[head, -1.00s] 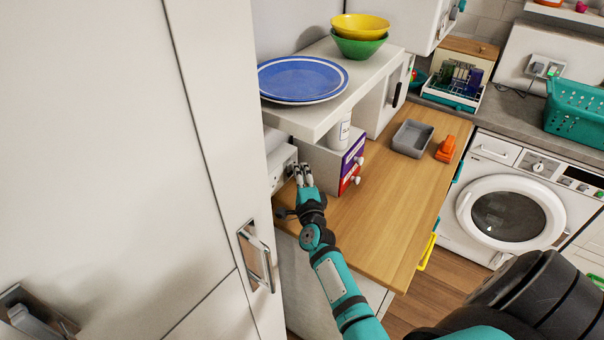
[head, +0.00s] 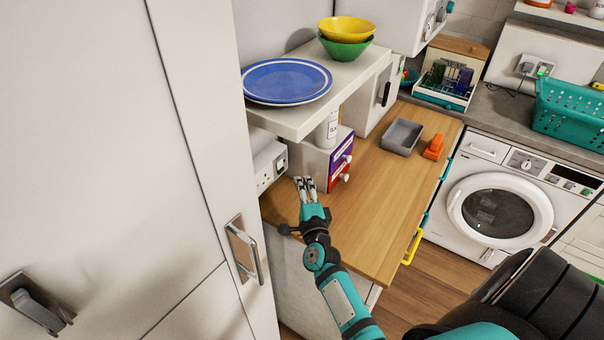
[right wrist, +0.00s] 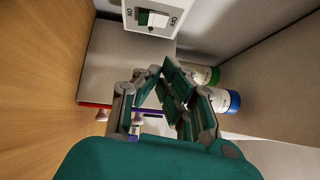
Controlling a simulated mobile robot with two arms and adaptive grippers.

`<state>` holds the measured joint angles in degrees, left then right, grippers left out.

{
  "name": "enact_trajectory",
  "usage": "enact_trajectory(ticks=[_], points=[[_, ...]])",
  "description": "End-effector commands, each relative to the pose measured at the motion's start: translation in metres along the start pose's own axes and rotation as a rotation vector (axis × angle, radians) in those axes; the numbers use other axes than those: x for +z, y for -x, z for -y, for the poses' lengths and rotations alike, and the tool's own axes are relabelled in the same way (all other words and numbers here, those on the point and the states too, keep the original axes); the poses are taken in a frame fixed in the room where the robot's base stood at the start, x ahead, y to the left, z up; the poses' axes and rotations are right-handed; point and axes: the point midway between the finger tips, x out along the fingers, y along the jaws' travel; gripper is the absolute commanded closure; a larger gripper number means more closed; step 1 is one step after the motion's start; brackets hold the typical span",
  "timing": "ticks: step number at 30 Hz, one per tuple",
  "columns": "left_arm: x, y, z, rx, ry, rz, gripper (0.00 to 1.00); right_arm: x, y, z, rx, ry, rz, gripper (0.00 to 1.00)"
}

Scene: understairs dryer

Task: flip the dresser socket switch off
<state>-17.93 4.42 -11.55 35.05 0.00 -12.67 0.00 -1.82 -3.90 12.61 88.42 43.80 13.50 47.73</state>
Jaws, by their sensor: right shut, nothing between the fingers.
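The dresser socket (head: 270,170) is a white box on the wall at the back left end of the wooden dresser top (head: 375,215), under the shelf. In the right wrist view a white socket plate (right wrist: 153,16) with a green and white part shows at the top edge, partly cut off. Its switch position cannot be told. My right gripper (head: 305,184) is shut and empty, just right of the socket and apart from it. Its fingers also show in the right wrist view (right wrist: 158,75), below the plate. My left gripper is not in view.
A shelf with a blue plate (head: 287,81) overhangs the socket. A small drawer box (head: 341,158) and a white bottle (head: 327,130) stand right of it. A grey tray (head: 402,137) and an orange item (head: 434,147) lie farther along. A tall cabinet (head: 190,150) stands at left.

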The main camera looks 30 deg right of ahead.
Motion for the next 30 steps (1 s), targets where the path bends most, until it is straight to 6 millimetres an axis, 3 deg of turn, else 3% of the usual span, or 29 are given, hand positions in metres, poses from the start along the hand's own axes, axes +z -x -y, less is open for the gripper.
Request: enact_trajectory(ticks=[5, 9, 17, 30], points=[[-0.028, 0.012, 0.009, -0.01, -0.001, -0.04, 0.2, 0.0, 0.031, 0.006, 0.003, 0.001, 0.0, 1.0], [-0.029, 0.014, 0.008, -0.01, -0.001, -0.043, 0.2, 0.0, 0.044, 0.008, 0.001, 0.0, 0.0, 1.0], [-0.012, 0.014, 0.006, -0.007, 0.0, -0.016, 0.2, 0.0, 0.049, 0.008, 0.0, 0.0, -0.001, 1.0], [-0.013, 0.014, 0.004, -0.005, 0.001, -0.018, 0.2, 0.0, 0.048, 0.008, 0.0, 0.0, -0.001, 1.0]])
